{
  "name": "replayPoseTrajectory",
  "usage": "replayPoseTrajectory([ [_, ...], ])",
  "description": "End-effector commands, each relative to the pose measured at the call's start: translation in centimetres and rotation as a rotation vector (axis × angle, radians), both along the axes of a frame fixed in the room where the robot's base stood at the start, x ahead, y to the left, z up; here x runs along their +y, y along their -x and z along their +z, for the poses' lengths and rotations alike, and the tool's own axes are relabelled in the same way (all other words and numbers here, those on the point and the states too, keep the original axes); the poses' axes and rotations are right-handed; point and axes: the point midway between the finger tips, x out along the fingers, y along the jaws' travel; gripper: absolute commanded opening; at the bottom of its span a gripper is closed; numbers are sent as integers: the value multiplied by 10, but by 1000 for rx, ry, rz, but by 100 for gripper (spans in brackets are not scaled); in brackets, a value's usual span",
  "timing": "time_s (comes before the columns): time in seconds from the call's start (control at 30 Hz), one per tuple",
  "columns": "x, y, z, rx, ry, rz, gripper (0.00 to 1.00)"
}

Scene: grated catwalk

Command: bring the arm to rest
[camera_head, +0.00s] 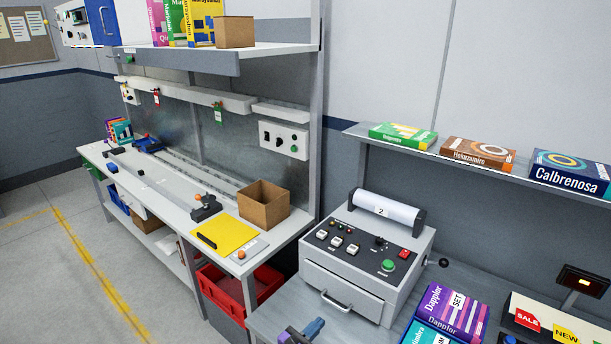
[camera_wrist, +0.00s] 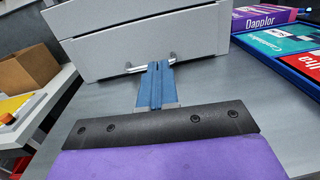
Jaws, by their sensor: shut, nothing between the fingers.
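My gripper (camera_head: 301,333) shows only in part at the bottom edge of the head view, over the grey counter. In the wrist view its two blue fingers (camera_wrist: 157,84) are pressed together with nothing between them. They point at the front of a grey machine (camera_head: 366,259), whose drawer (camera_wrist: 145,35) fills the top of the wrist view. The drawer looks closed. Its handle (camera_head: 336,302) is partly covered by the fingertips in the wrist view (camera_wrist: 133,66); I cannot tell whether they touch it. Most of my arm is out of view.
Purple and teal boxes (camera_head: 449,312) stand right of the machine. A shelf (camera_head: 430,155) with several boxes runs above. At left, a workbench (camera_head: 165,203) carries an open cardboard box (camera_head: 264,204) and a yellow pad (camera_head: 226,234); a red crate (camera_head: 224,289) sits below. Floor at far left is clear.

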Motion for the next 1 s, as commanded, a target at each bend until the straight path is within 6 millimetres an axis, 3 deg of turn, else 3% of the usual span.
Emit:
replayPoseTrajectory([
  [0.13,-57,0,57,-96,-50,-171,0],
  [0.27,-112,16,106,-188,-114,-348,0],
  [0.5,-187,70,173,-339,-263,-661,0],
  [0.8,-240,164,217,-500,-500,-1025,0],
  [1.0,-250,227,226,-581,-690,-1246,0],
])
